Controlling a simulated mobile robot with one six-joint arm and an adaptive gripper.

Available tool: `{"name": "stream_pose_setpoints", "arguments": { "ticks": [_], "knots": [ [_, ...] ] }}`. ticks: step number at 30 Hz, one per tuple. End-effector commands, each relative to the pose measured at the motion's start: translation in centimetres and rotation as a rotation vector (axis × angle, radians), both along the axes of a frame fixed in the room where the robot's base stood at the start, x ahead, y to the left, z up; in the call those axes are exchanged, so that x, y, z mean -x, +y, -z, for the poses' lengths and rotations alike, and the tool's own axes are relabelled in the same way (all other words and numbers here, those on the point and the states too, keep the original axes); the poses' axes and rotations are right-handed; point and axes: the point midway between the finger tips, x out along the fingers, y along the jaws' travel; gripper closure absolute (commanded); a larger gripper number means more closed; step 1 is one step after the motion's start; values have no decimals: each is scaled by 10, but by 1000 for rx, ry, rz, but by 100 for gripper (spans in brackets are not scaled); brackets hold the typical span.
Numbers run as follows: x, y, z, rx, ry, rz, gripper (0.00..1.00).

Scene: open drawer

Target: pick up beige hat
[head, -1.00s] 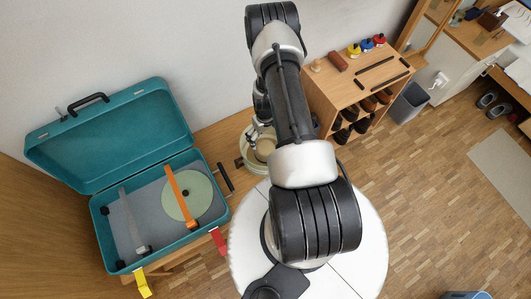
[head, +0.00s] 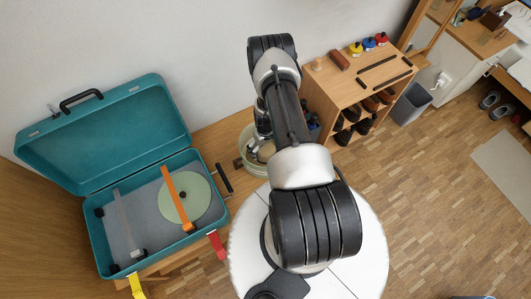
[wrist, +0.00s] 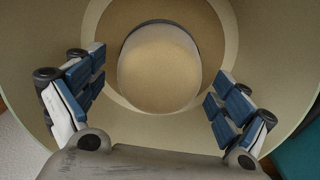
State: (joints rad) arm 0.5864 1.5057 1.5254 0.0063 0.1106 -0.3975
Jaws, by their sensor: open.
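The beige hat (wrist: 160,65) fills the upper middle of the wrist view, with its rounded crown facing me and a darker tan ring around it. It sits within a round, pale green container (wrist: 262,45). In the head view, the container (head: 246,144) stands on the wooden bench, with part of the hat (head: 266,151) showing inside, partly hidden by my arm. My gripper (wrist: 160,72) is open, its blue-padded fingers spread to the left and right of the crown with gaps on both sides. It holds nothing.
An open teal suitcase (head: 93,215) with a record player inside stands left of the container. A wooden shelf (head: 345,88) with shoes stands close on the right of my arm. A grey bin (head: 410,103) is beyond it.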

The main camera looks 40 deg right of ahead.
Motion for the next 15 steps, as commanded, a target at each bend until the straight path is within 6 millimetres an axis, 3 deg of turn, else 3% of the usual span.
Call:
{"name": "stream_pose_setpoints", "arguments": {
  "ticks": [15],
  "knots": [
    [0,0,-1,0,0,-1,37]
  ]
}}
